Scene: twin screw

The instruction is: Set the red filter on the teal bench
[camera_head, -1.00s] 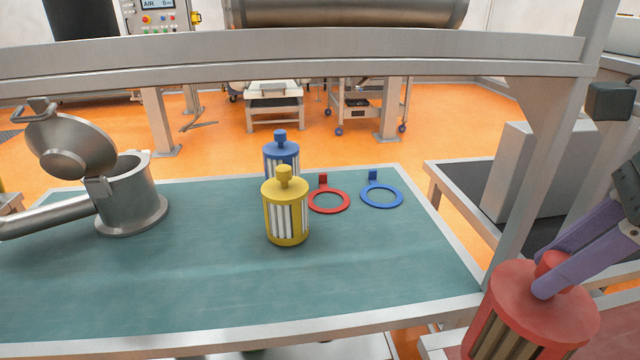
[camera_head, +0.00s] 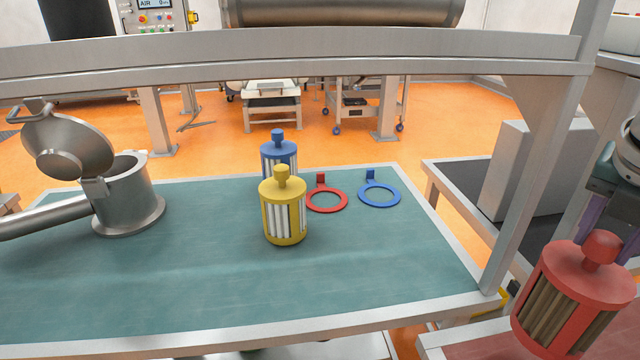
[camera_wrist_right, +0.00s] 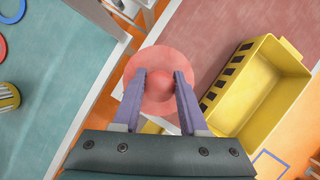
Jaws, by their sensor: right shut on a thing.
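The red filter (camera_head: 573,303), with a round knob on top, is at the right edge of the head view, right of the teal bench (camera_head: 180,280). My right gripper (camera_wrist_right: 160,82) is shut on its knob, one finger on each side in the wrist view. In the head view the filter partly hides the fingers. Its base is near a reddish surface, and I cannot tell whether they touch. The bench's teal top also shows at the left of the wrist view (camera_wrist_right: 60,60). My left gripper is not in view.
A yellow filter (camera_head: 284,215) stands on the bench before a blue filter (camera_head: 279,155). A red ring (camera_head: 327,209) and a blue ring (camera_head: 379,205) lie beside them. A metal vessel (camera_head: 128,205) stands left. A frame post (camera_head: 515,200) rises at the right. The front bench is clear.

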